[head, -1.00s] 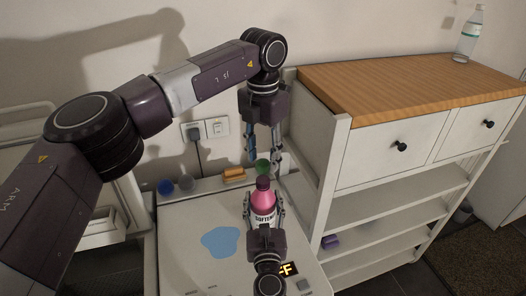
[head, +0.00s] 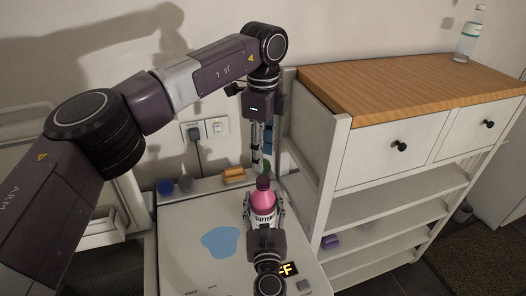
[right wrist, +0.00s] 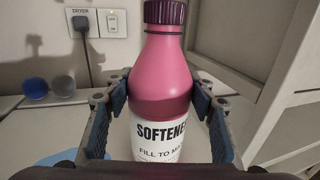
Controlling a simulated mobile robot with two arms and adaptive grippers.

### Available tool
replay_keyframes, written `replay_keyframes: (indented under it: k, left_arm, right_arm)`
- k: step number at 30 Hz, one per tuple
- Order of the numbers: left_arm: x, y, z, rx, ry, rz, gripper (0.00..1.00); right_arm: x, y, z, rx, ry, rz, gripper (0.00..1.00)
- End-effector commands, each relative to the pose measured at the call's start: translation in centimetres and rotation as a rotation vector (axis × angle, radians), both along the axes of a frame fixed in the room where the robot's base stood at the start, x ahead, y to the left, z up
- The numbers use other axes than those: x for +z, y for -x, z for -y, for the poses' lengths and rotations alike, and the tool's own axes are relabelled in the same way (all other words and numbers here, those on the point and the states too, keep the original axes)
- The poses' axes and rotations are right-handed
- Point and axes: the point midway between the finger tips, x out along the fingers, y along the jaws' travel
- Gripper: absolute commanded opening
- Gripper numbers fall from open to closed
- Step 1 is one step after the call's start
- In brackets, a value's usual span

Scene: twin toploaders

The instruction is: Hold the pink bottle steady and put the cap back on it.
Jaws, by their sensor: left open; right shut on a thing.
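The pink bottle (head: 263,202) stands upright on the white machine top, with a white "SOFTENER" label. A dark purple cap (head: 263,183) sits upright on its neck; it also shows in the right wrist view (right wrist: 165,12), cut off by the top edge. Whether it is screwed tight I cannot tell. My right gripper (head: 264,210) is shut on the bottle, one finger on each side of its body. My left gripper (head: 262,166) is open and empty, pointing down just above and behind the cap, its fingers seen nearly edge-on.
The white machine top (head: 190,262) carries a blue puddle-shaped patch (head: 221,242). At its back are a blue ball (head: 166,187), a grey item (head: 185,183), an orange-brown block (head: 234,175) and a green object partly behind my left fingers. A white shelf unit (head: 335,150) stands close on the right.

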Motion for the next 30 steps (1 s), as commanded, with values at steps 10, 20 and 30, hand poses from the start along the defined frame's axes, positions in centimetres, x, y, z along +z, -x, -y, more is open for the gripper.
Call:
replay_keyframes:
  k: [10, 20, 30]
  left_arm:
    - [0.2, 0.0, 0.0, 0.296, 0.0, 0.0, 0.4]
    - [0.2, 0.0, 0.0, 0.306, 0.0, 0.0, 0.4]
    - [-3.3, 0.0, -0.1, 0.306, -0.003, -0.002, 0.4]
  right_arm:
    - [0.1, 0.0, 0.0, 0.0, 0.0, 0.002, 0.0]
    - [0.1, 0.0, 0.0, 0.0, 0.0, 0.002, 0.0]
    - [0.1, 0.0, 0.0, 0.0, 0.0, 0.002, 0.0]
